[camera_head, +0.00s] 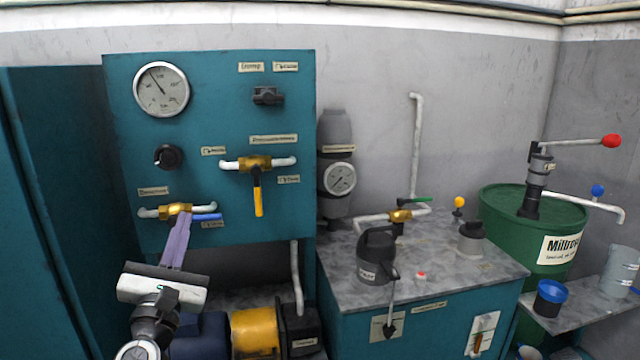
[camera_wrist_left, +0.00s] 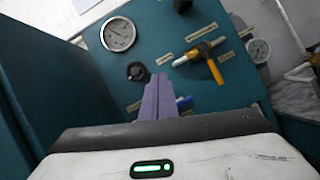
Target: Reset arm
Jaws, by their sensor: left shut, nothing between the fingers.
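My left gripper (camera_head: 184,220) is shut and empty, its purple fingers together. In the head view its tips overlap the lower-left brass valve (camera_head: 172,212) with the blue handle (camera_head: 207,217); I cannot tell whether they touch it. The blue handle points right, level. In the left wrist view the shut fingers (camera_wrist_left: 158,84) stand in front of the teal panel (camera_wrist_left: 90,75), with part of the blue handle (camera_wrist_left: 184,100) just right of them. The rest of that valve is hidden behind the fingers. My right gripper is not in view.
The panel also carries a round gauge (camera_head: 161,89), a black knob (camera_head: 168,157) and a brass valve with a yellow handle (camera_head: 258,195) hanging down. To the right, a counter holds a dark jug (camera_head: 376,258). A green barrel (camera_head: 500,212) stands farther right.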

